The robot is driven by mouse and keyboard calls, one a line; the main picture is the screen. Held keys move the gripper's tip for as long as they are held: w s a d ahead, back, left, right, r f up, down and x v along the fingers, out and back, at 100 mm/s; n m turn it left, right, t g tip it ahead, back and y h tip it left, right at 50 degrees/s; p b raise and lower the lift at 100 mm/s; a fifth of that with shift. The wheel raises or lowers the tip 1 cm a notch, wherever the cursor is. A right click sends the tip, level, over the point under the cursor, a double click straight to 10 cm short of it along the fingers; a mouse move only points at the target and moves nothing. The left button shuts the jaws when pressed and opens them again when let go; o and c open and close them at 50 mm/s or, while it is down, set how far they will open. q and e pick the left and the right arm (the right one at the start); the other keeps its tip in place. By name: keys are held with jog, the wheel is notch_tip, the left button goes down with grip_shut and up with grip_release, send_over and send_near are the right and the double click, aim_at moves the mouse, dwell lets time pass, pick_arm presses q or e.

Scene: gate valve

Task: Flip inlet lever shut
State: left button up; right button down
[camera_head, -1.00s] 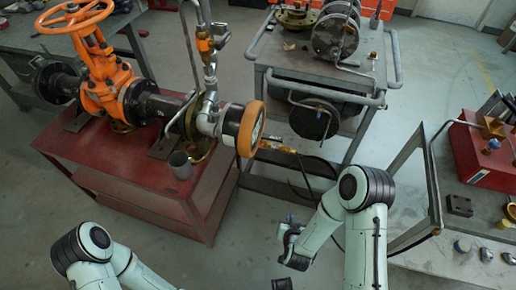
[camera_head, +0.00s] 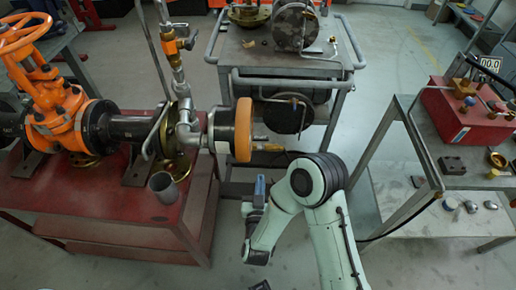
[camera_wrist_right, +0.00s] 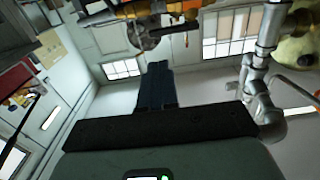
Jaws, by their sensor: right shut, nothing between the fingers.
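An orange gate valve with a handwheel (camera_head: 58,105) sits in a dark pipe on the left. A small brass valve with a grey handle (camera_head: 172,46) is on the vertical branch above the grey elbow. An orange-and-brass fitting (camera_head: 267,147) sticks out right of the orange-rimmed disc (camera_head: 244,130). I cannot tell which part is the inlet lever. My right gripper (camera_head: 260,184) points upward, below and apart from that fitting in the head view. In the right wrist view its dark fingers (camera_wrist_right: 156,70) are together and empty. My left gripper is out of view.
The pipe run stands on a red bench (camera_head: 100,215) with a grey cup (camera_head: 163,186) near its front edge. A grey trolley (camera_head: 345,62) stands behind. A metal table (camera_head: 412,215) with a red box (camera_head: 448,120) is on the right. Floor shows between them.

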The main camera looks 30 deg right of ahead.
aim_at(255, 139)
jog(key=shift+d, duration=0.1)
jog(key=x, duration=1.4)
